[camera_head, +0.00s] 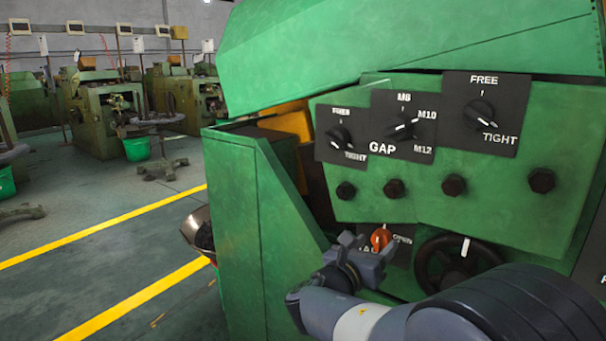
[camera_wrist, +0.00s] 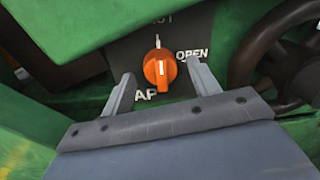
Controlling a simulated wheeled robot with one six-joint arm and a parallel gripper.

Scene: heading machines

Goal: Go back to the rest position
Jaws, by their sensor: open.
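My gripper (camera_head: 366,250) is in front of the lower part of a green machine (camera_head: 247,220). It also shows in the wrist view (camera_wrist: 163,88), with its two fingers apart. An orange knob (camera_head: 380,238) on a dark label plate sits between the fingers. In the wrist view the orange knob (camera_wrist: 160,68) has its white mark pointing up, and "OPEN" is readable at its right. The fingers stand on either side of the knob with visible space. I cannot tell how deep they reach around it.
A black handwheel (camera_head: 455,262) is just right of my gripper. Black dials (camera_head: 402,126) and several dark bolts (camera_head: 454,185) are on the panel above. A metal chute (camera_head: 196,232) juts out at the machine's left. Open floor with yellow lines (camera_head: 130,305) lies left, with other machines (camera_head: 105,110) behind.

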